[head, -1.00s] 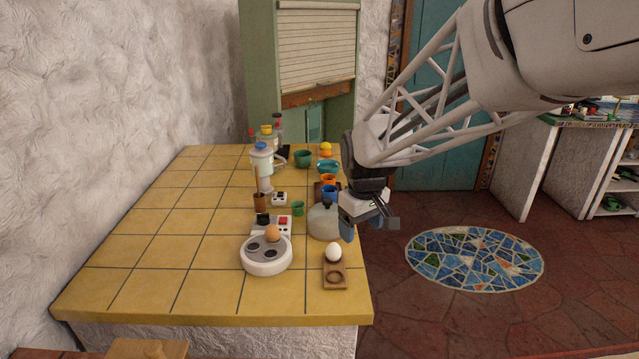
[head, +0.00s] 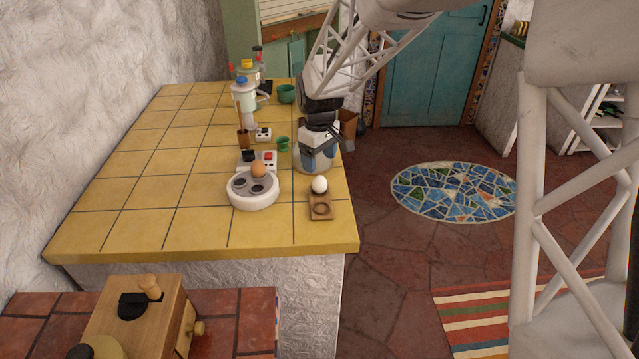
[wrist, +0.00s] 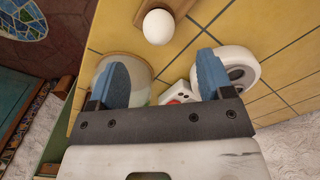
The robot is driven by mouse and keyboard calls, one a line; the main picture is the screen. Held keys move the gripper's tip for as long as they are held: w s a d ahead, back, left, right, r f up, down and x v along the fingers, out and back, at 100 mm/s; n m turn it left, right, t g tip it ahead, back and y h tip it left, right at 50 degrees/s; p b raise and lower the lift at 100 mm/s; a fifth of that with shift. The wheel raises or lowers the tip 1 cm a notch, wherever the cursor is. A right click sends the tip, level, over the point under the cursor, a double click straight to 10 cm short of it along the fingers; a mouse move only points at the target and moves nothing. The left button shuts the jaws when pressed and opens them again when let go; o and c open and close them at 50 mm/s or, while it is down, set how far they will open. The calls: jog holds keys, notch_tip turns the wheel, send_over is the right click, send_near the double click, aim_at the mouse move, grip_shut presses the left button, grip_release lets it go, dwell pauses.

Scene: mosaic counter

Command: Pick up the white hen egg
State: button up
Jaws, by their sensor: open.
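The white hen egg (head: 319,184) sits on the far end of a small wooden holder (head: 320,207) near the counter's right edge. In the wrist view the white egg (wrist: 158,27) shows at the top, beyond the fingertips and between their lines. My gripper (head: 318,150) hangs above the counter, behind the egg in the head view and apart from it. In the wrist view its two blue fingers (wrist: 160,75) are spread with nothing between them. The holder's wood is mostly cut off at the top of the wrist view.
A glass-like rounded vessel (head: 300,163) stands under my gripper. A green cup (head: 283,144) and a brown cup (head: 243,139) stand behind. The counter's front (head: 180,228) is clear.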

aim_at(320, 176)
jog(key=shift+f, duration=1.25)
jog(key=shift+f, duration=2.65)
jog(key=c, duration=0.8)
